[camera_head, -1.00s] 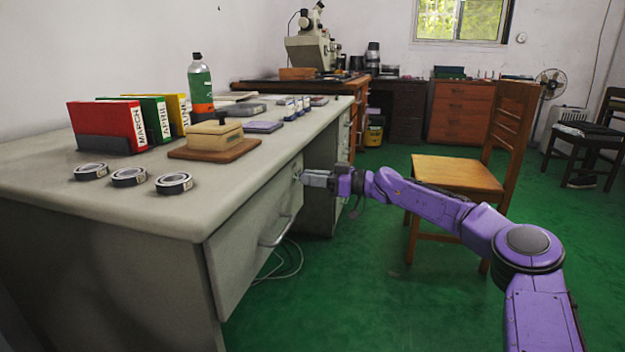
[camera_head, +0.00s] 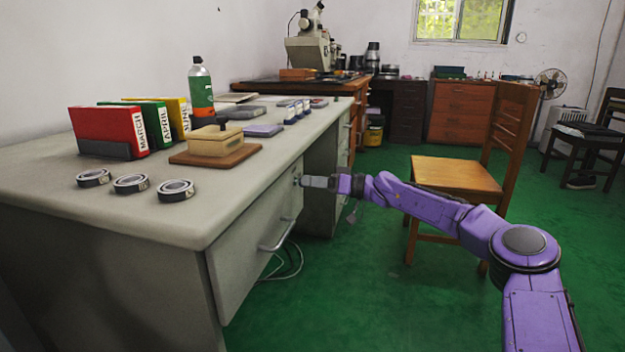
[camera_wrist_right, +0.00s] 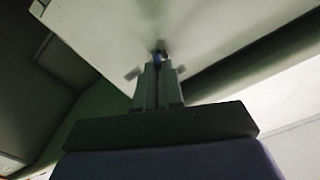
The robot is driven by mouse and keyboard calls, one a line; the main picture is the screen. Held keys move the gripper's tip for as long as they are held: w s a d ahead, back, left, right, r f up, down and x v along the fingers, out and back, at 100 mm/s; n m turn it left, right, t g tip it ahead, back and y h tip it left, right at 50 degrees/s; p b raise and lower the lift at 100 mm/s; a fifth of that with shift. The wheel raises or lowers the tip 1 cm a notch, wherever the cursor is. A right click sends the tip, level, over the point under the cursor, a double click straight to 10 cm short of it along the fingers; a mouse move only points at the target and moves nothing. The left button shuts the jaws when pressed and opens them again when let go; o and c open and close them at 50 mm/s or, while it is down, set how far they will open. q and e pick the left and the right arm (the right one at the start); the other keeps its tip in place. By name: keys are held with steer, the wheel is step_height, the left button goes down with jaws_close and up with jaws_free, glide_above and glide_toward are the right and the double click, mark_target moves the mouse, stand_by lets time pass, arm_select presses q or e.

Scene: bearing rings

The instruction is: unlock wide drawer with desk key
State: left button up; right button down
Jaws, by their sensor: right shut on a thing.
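The wide drawer (camera_head: 248,245) is the pale front of the grey desk, with a bar handle (camera_head: 278,236) low on it; it looks shut. My right gripper (camera_head: 304,181) is at the upper far corner of this front, where the lock would be. In the right wrist view the gripper's fingers (camera_wrist_right: 158,88) are shut on a small dark, bluish thing, seemingly the desk key (camera_wrist_right: 159,56). Its tip meets the pale drawer front (camera_wrist_right: 195,30); the keyhole is hidden. My left gripper is not in view.
On the desk top (camera_head: 130,215) are several bearing rings (camera_head: 131,183), binders (camera_head: 108,128), a wooden box (camera_head: 215,140) and a green bottle (camera_head: 201,88). A wooden chair (camera_head: 455,173) stands behind my right arm. Green floor lies open before the desk.

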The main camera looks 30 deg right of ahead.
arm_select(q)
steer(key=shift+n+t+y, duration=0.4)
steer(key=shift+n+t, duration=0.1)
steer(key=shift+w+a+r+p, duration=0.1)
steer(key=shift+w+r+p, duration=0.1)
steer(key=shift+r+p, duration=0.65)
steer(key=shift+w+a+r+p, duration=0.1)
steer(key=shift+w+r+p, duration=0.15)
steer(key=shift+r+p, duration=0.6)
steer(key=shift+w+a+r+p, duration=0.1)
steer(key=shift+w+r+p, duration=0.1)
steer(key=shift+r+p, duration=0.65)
arm_select(e)
steer(key=shift+w+d+f+m, duration=0.1)
steer(key=shift+m, duration=3.1)
steer(key=shift+f+m, duration=0.1)
steer(key=shift+m, duration=3.1)
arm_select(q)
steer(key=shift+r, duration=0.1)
arm_select(e)
steer(key=c, duration=1.3)
jaws_free()
steer(key=shift+o, duration=0.2)
